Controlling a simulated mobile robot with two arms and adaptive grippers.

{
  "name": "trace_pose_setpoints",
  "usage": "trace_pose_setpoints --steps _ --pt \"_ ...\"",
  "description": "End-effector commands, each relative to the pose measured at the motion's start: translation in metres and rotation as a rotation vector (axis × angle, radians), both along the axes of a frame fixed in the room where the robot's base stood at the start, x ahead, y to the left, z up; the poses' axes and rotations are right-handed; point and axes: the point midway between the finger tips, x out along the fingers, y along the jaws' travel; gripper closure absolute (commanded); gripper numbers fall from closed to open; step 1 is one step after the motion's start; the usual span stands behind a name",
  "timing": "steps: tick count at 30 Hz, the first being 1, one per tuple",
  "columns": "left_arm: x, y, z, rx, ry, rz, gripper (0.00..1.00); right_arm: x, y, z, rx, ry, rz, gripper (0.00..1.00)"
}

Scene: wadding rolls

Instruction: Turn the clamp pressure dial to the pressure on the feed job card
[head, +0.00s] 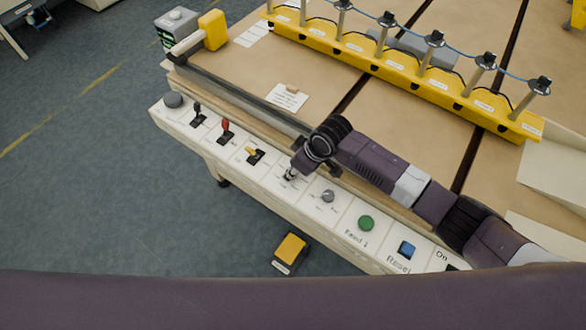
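A cream control panel (215,147) runs along the front edge of the table. A grey dial (327,196) sits on it, left of a green button; its label and setting are too small to read. My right arm reaches in from the right, and my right gripper (291,174) points down at the panel just left of that dial. The wrist and small size hide what is under the fingertips and whether they are open. A white card (288,97) lies on the table behind the panel; its text is unreadable, so I cannot tell if it is the feed job card. My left gripper is not in view.
The panel also carries a grey knob (173,100), black (197,116), red (225,130) and yellow (255,155) levers, a green Feed 1 button (366,223) and a blue Reset button (406,249). A yellow rail (395,80) with upright posts crosses the table. A yellow pedal (291,249) is on the floor.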

Motion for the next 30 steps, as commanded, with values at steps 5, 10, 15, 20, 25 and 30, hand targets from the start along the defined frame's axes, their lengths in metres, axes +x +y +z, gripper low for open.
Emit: trace_pose_setpoints --steps 5,10,15,20,25,30 --pt "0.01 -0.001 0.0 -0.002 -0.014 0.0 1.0 0.0 0.0 0.0 0.0 0.0 0.015 1.0" --pt "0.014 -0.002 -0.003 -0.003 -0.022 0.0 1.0 0.002 -0.001 0.0 0.001 -0.001 0.074 1.0" --pt "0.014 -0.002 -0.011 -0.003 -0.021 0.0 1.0 0.003 -0.001 -0.001 0.0 0.0 0.185 1.0" --pt "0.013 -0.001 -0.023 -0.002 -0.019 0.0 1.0 0.004 -0.001 -0.002 0.001 -0.001 0.325 1.0" --pt "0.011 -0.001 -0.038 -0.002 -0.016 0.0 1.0 0.005 -0.001 -0.003 0.001 -0.001 0.479 1.0" --pt "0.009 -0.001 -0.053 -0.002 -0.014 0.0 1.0 0.006 -0.001 -0.003 0.001 -0.003 0.618 1.0"
